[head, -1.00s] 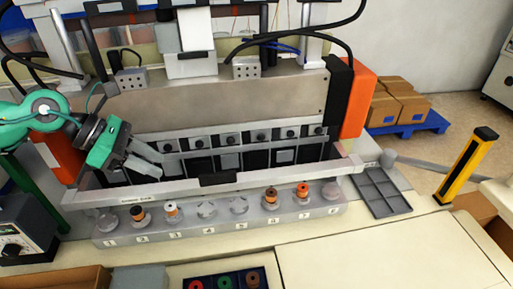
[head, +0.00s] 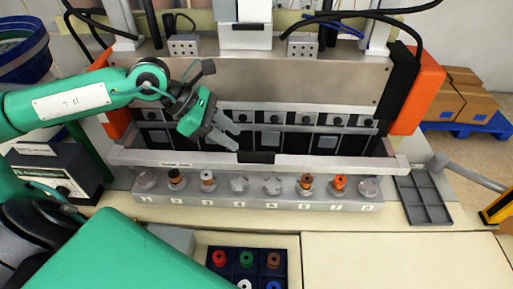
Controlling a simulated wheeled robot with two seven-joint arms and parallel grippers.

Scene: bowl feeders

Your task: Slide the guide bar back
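The guide bar (head: 330,163) is a long pale bar across the front of the machine, just behind the numbered row of stations. A black grip (head: 257,157) sits at its middle. My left gripper (head: 236,134) is above and behind the bar, a little left of the black grip. Its two grey fingers are apart with nothing between them, and it appears clear of the bar. My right gripper is not in view.
Numbered stations (head: 240,199) run along the front, several holding spools. Behind the bar is a row of dark pockets under a metal plate (head: 290,85). A dark spool tray (head: 232,257) is in front; an empty grey tray (head: 423,198) is at right. The bench at front right is clear.

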